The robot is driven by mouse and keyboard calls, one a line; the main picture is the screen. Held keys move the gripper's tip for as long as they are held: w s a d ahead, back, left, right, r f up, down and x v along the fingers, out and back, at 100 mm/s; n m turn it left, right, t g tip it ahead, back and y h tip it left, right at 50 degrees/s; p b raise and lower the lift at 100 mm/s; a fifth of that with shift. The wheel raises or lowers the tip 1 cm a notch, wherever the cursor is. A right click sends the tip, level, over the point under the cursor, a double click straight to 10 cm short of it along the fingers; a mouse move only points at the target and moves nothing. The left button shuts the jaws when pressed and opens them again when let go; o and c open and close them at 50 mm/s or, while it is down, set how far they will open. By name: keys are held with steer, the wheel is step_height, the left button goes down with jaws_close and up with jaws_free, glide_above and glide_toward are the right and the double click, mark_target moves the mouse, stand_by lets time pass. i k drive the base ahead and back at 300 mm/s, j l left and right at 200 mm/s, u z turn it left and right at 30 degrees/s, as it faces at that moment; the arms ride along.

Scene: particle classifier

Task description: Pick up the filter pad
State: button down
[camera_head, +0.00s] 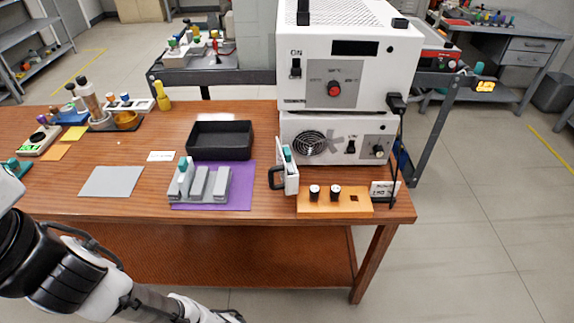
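No label marks the filter pad, and I cannot tell for sure which thing it is. A flat pale grey square sheet (111,181) lies on the left part of the wooden table. A grey slotted block (199,186) with a teal-topped piece (184,165) stands on a purple mat (238,186). A white upright panel with a dark handle (288,176) and a teal piece at its top stands right of the mat. My arm shows at the lower left, in front of the table. My gripper is not clearly visible.
A black open tray (220,138) stands behind the purple mat. White stacked machines (349,66) stand at the right back. An orange-brown block with black knobs (320,207) lies at the front right. Bottles and small items crowd the far left. The table between sheet and mat is clear.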

mark_target(287, 153)
steer(key=i+j+z, duration=0.15)
steer(key=j+z, duration=0.2)
steer(key=j, duration=0.75)
steer(key=j+z, duration=0.3)
steer(key=j, duration=0.75)
steer(key=i, duration=0.55)
